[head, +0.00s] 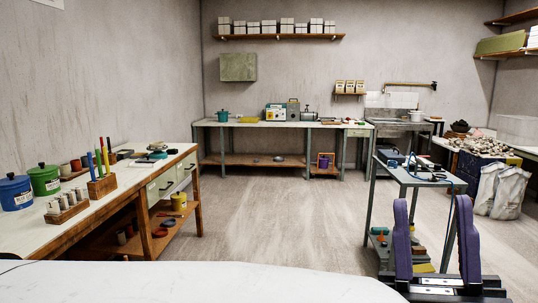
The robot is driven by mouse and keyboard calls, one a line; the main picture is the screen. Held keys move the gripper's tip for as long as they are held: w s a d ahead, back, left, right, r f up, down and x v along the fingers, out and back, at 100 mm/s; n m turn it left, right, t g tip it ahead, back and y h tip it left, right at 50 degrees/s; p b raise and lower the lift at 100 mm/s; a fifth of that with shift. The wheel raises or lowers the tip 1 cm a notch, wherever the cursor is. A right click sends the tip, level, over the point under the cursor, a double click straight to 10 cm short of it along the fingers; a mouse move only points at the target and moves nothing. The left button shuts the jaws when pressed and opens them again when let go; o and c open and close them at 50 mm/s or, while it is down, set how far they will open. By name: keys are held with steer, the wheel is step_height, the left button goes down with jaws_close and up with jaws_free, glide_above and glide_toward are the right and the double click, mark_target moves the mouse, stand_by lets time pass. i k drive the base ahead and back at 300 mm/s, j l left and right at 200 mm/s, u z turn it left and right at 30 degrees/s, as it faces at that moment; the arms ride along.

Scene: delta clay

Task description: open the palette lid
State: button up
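I cannot pick out a palette or its lid for certain in the head view. Small flat items (152,157) lie at the far end of the left workbench, too small to identify. My gripper (432,204) is at the lower right, its two purple fingers upright and wide apart, with nothing between them. It appears in front of the grey metal cart, whose top (415,174) holds small dark and blue items.
The left workbench (95,213) carries a blue pot (15,191), a green pot (44,179) and a wooden block of coloured tools (102,187). A long bench (253,124) stands at the back wall. White sacks (500,190) stand at right. The middle floor (285,212) is clear.

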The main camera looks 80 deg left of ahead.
mark_target(147, 156)
steer(key=u, duration=3.5)
steer(key=i+l, duration=0.3)
steer(key=i, duration=0.25)
steer(key=i+l+u, duration=0.15)
steer(key=i+l, duration=0.15)
steer(key=i, duration=0.3)
steer(key=i+l, duration=0.35)
steer(key=i, duration=0.2)
steer(key=i+l+u, duration=0.1)
steer(key=i, duration=0.35)
steer(key=i+l, duration=0.2)
steer(key=i, duration=0.2)
steer(key=i+j, duration=0.1)
steer(key=i, duration=0.15)
steer(key=u, duration=0.05)
